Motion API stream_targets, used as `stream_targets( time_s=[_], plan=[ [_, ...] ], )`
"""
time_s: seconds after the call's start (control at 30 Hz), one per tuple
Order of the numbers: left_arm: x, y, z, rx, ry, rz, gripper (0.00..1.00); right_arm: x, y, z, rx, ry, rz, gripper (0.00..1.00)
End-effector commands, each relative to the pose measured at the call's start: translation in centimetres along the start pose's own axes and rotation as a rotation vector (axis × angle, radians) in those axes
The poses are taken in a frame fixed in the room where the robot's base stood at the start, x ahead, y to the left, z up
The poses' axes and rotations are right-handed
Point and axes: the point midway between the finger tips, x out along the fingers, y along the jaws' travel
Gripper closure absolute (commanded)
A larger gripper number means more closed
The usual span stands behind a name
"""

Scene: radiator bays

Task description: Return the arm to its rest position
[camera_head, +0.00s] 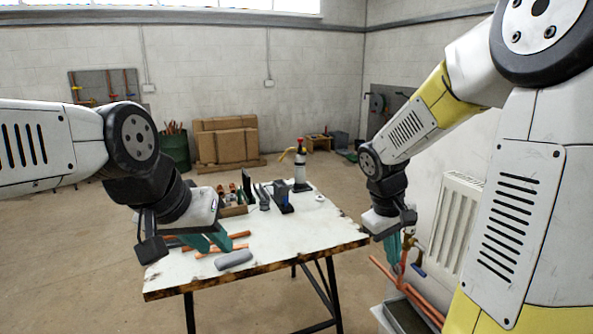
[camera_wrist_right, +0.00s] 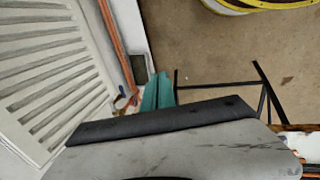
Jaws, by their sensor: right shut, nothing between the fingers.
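My right arm reaches down from the right of the head view. Its gripper (camera_head: 392,250), with teal fingers, points down beside the white radiator (camera_head: 458,222), off the table's right edge. In the right wrist view the fingers (camera_wrist_right: 157,92) are together with nothing between them, and the radiator (camera_wrist_right: 45,75) is on the left. My left arm comes in from the left. Its gripper (camera_head: 210,243) hangs over the table's left part near copper pipes (camera_head: 232,243), its teal fingers apart and holding nothing visible. The fingertips partly hide the tabletop.
The worktable (camera_head: 290,236) holds a grey rounded object (camera_head: 234,259), a tool tray (camera_head: 234,210), a dark blue-black holder (camera_head: 282,198) and a red-topped bottle (camera_head: 300,165). Copper pipes (camera_head: 412,292) run low below the right gripper. Cardboard boxes (camera_head: 227,140) stand at the back; open floor lies between.

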Motion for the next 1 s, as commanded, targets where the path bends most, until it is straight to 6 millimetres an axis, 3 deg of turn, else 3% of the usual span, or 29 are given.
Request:
stream_targets(
  time_s=[0.03,0.2,0.43,0.63,1.0],
  plan=[
    [0.0,0.0,0.0,0.0,0.0,0.0,0.72,-1.9,-0.5,0.9,0.05,0.058,-0.034,1.0],
    [0.0,0.0,0.0,0.0,0.0,0.0,0.72,-7.0,-3.1,3.6,0.191,0.229,-0.149,1.0],
    [0.0,0.0,0.0,0.0,0.0,0.0,0.72,-12.2,-6.5,7.0,0.335,0.437,-0.266,1.0],
    [0.0,0.0,0.0,0.0,0.0,0.0,0.72,-14.2,-8.2,8.4,0.393,0.529,-0.314,1.0],
    [0.0,0.0,0.0,0.0,0.0,0.0,0.72,-14.4,-8.4,8.6,0.401,0.541,-0.322,1.0]
  ],
)
